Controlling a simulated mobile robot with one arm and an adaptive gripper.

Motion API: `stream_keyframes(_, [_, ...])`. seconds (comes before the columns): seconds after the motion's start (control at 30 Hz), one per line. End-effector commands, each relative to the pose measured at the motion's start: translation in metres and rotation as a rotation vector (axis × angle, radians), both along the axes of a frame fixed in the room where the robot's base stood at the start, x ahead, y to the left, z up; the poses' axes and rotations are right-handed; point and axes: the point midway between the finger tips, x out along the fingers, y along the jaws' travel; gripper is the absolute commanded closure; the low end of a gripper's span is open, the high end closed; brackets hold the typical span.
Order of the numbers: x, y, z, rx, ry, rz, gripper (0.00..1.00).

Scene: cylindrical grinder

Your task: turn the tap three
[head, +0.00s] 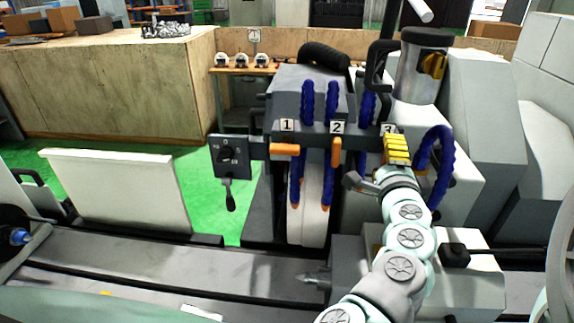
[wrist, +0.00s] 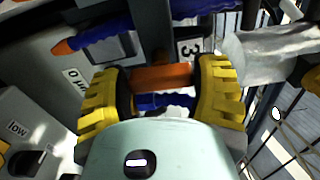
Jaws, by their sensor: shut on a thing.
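The number 3 label (head: 388,128) is at the right end of the dark bar, partly covered by my gripper (head: 397,148). In the wrist view the label 3 (wrist: 189,50) is just above the orange handle of tap three (wrist: 162,77). The handle lies crosswise between the two yellow fingers of my gripper (wrist: 160,88), which are shut on its ends. In the head view my gripper hides this handle. Tap one's orange handle (head: 285,149) is horizontal under label 1. Tap two's orange handle (head: 336,152) points vertically under label 2.
Blue hoses (head: 307,103) rise and hang around the bar close to my gripper. A dark switch box (head: 230,157) with a lever is at the bar's left end. A grey cylinder (head: 421,70) stands behind my gripper. Green floor (head: 215,180) is open at the left.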

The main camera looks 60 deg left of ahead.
Motion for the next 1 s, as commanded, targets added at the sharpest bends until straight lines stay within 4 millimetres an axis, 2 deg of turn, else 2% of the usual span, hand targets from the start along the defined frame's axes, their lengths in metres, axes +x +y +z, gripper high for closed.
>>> stream_keyframes(0.7, [-0.0012, 0.0009, -0.0005, -0.048, -0.055, 0.004, 0.72])
stream_keyframes(0.73, [-0.0012, 0.001, -0.0005, -0.048, -0.055, 0.004, 0.3])
stream_keyframes(1.0, [-0.001, 0.0007, -0.0004, -0.047, -0.053, 0.003, 0.02])
